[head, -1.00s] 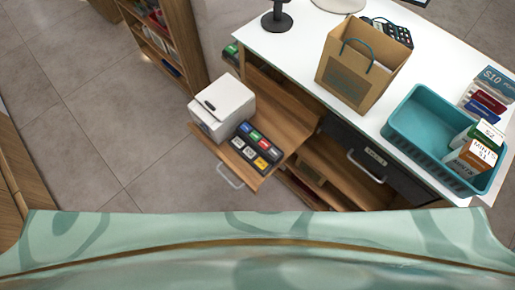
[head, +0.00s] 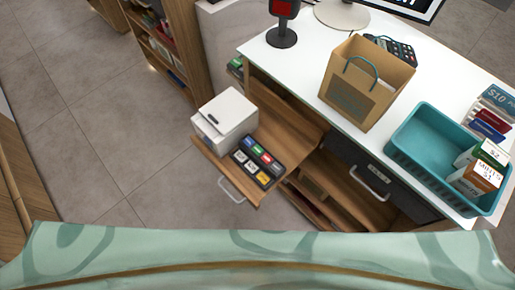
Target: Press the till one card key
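A black key block (head: 257,162) with several coloured keys (green, red, blue, white, yellow) lies on a pulled-out wooden drawer shelf (head: 245,191), right beside a white printer-like box (head: 225,118). The key labels are too small to read. Another dark keypad (head: 396,47) with small coloured keys lies on the white counter (head: 300,62), partly hidden behind a paper bag. I cannot tell which key is the card key. Neither of my grippers is in view.
On the counter stand a brown paper bag (head: 358,95), a teal basket (head: 415,150) holding small boxes, a dark stand with a red-screened head (head: 284,22) and a monitor (head: 412,8). A shelf unit (head: 182,40) stands behind at left. The floor at left is clear.

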